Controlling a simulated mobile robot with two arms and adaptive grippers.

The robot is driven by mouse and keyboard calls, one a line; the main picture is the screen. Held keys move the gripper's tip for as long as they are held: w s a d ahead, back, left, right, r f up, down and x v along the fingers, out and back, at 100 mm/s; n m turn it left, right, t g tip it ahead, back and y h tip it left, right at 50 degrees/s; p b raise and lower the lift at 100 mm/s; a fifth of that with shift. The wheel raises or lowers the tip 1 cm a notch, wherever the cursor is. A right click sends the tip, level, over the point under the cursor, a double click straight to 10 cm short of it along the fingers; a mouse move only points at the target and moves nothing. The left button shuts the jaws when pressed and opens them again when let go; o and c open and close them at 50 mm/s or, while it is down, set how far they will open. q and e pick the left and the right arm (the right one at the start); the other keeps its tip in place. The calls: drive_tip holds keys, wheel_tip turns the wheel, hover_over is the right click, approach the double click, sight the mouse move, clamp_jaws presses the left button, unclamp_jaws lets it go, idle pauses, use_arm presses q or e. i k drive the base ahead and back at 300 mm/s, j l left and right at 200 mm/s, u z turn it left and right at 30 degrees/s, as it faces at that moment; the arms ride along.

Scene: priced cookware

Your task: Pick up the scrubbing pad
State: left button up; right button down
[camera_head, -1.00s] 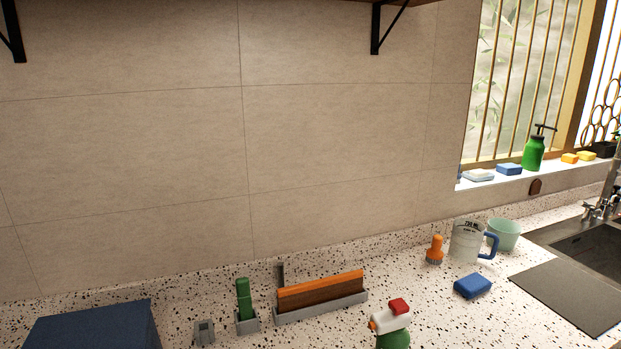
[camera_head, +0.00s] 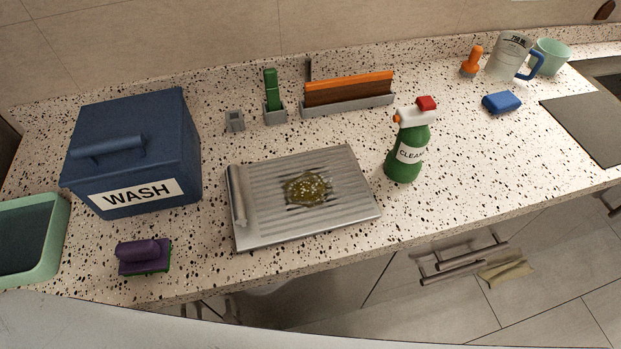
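A purple scrubbing pad (camera_head: 143,256) with a raised grip and a green underside lies on the speckled counter at the lower left. It is close to the counter's front edge, in front of the blue box. A blue sponge-like block (camera_head: 501,102) lies at the upper right of the counter, in front of the measuring jug. Neither of my grippers is in view.
A blue lidded WASH box (camera_head: 134,152) and a green tub (camera_head: 56,238) stand left. A ribbed metal tray (camera_head: 349,217) with a greenish-brown patch lies mid-counter, beside a green spray bottle (camera_head: 408,150). Orange brush (camera_head: 473,60), jug (camera_head: 507,57) and sink (camera_head: 608,88) are right.

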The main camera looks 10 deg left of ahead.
sight(138, 257)
drive_tip(key=l+u, duration=0.1)
drive_tip(key=u, duration=1.55)
drive_tip(key=k+l+z, duration=0.3)
drive_tip(key=k, duration=0.25)
drive_tip(key=i+j, duration=0.1)
drive_tip(key=i, duration=0.3)
